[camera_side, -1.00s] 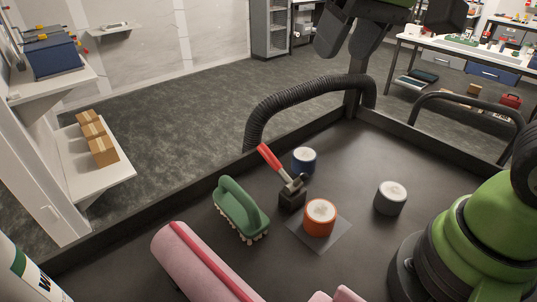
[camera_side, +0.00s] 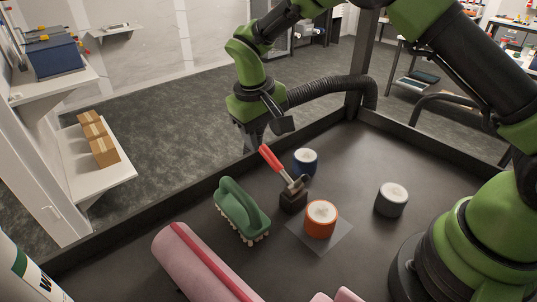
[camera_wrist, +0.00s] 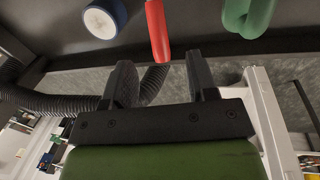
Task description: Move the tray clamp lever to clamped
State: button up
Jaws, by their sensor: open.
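The tray clamp has a dark base (camera_side: 293,201) and a lever with a red handle (camera_side: 270,158), which slants up toward the upper left in the side view. My gripper (camera_side: 264,132) is open and empty, just above and behind the handle's end. In the wrist view the red handle (camera_wrist: 158,30) lies ahead of the gap between my fingers (camera_wrist: 161,72), lined up with it and apparently just beyond the fingertips. I cannot tell whether anything touches.
A blue jar (camera_side: 305,161) stands close beside the lever. A green brush (camera_side: 240,210) lies to its left, an orange jar (camera_side: 321,219) on a plate to its right. A grey jar (camera_side: 391,200) stands farther right. A dark raised edge (camera_side: 205,188) and black hose (camera_side: 325,90) run behind.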

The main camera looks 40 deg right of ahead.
aim_at(268, 151)
jog(key=f, duration=0.3)
jog(key=d+f, duration=0.1)
jog(key=f, duration=0.2)
jog(key=shift+d+f, duration=0.1)
